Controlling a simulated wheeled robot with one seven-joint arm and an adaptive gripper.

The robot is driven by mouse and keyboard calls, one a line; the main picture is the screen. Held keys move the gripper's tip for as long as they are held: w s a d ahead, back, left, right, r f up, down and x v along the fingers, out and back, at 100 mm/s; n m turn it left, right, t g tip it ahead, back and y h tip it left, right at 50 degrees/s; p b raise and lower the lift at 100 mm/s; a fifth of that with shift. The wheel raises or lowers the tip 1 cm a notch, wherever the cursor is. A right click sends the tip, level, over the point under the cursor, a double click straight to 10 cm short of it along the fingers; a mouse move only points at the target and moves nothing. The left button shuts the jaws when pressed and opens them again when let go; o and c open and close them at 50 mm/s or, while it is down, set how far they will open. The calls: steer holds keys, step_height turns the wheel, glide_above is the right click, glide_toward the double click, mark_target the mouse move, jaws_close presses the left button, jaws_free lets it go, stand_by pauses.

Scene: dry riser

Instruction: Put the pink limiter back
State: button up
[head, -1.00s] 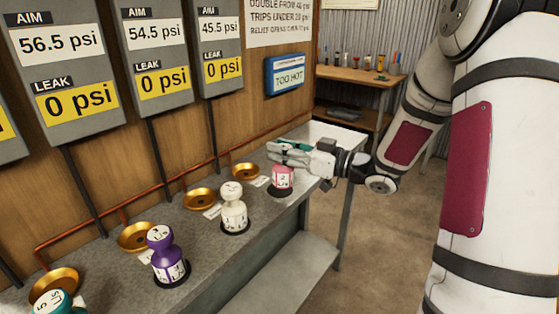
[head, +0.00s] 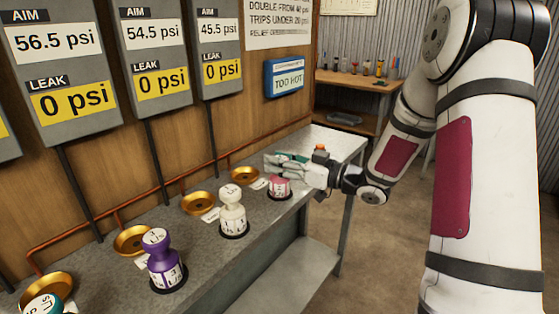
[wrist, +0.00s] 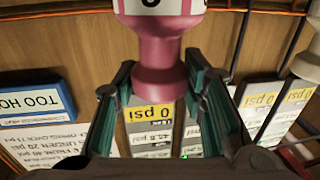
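The pink limiter (head: 280,187) stands upright on a round dark base on the grey bench. Its white label band shows, and my gripper hides its top in the head view. My gripper (head: 284,163) points level towards the wall at the limiter's upper part. In the upside-down wrist view, the pink limiter's head (wrist: 160,75) lies between the two fingers of my gripper (wrist: 160,68). The fingers are apart, with a gap showing on each side. A brass dish (head: 245,175) sits empty on the bench behind and left of the limiter, with a small tag beside it.
A white limiter (head: 232,208), a purple limiter (head: 163,260) and a teal limiter (head: 43,305) stand nearer along the bench. Brass dishes (head: 199,203) line the wall side. Gauge panels (head: 160,50) and a blue "TOO HOT" display (head: 287,75) hang on the wall.

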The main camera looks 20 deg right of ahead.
steer(key=shift+o, duration=1.1)
steer(key=shift+r, duration=0.2)
steer(key=p+v, duration=0.2)
steer(key=v, duration=1)
steer(key=w+d+r+m+h, duration=0.1)
steer(key=w+r+m+h, duration=0.15)
steer(key=w+h, duration=0.4)
steer(key=s+d+r+m+g+h, duration=0.1)
steer(key=s+r+m+g+h, duration=0.25)
steer(key=s+h, duration=0.45)
steer(key=s+a+g+y, duration=0.1)
steer(key=s+a+g, duration=0.2)
steer(key=s, duration=0.7)
steer(key=s+a+f+m+g+y, duration=0.1)
steer(key=s+a+g, duration=0.2)
steer(key=s+a, duration=0.4)
steer(key=s+a+m+g+y, duration=0.1)
steer(key=s+a+g, duration=0.2)
steer(key=s, duration=1.1)
steer(key=a, duration=0.2)
steer(key=shift+a+f, duration=0.3)
steer(key=shift+a, duration=0.05)
